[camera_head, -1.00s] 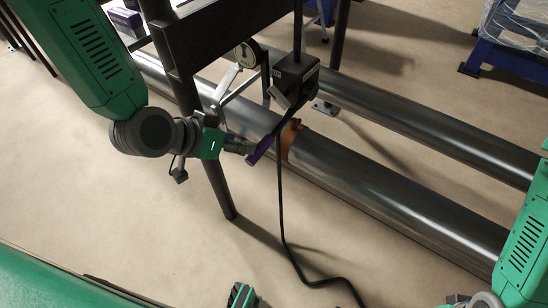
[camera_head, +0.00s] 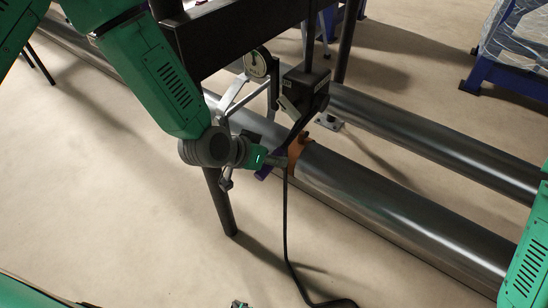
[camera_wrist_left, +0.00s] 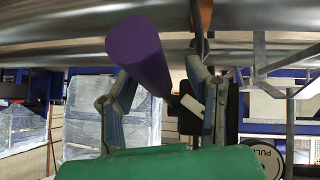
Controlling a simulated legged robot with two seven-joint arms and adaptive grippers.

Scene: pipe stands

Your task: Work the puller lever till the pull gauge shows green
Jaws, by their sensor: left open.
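The puller (camera_head: 303,88) is a dark box hanging over the near pipe. Its lever slants down to a purple grip (camera_head: 264,173). My left gripper (camera_head: 282,163) is at this grip, its fingers overlapping it in the head view. In the left wrist view the purple grip (camera_wrist_left: 138,48) comes up large between the spread fingers of my left gripper (camera_wrist_left: 160,78); I cannot tell whether either finger touches it. The round pull gauge (camera_head: 257,65) hangs left of the puller, its reading too small to tell. Its edge, lettered PULL, shows in the wrist view (camera_wrist_left: 266,158).
An orange-brown band (camera_head: 297,150) circles the near pipe (camera_head: 385,210) by the grip. A second pipe (camera_head: 430,140) runs behind. A dark stand leg (camera_head: 220,203) and a hanging black cable (camera_head: 285,230) are close to my left arm. Front floor is mostly clear.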

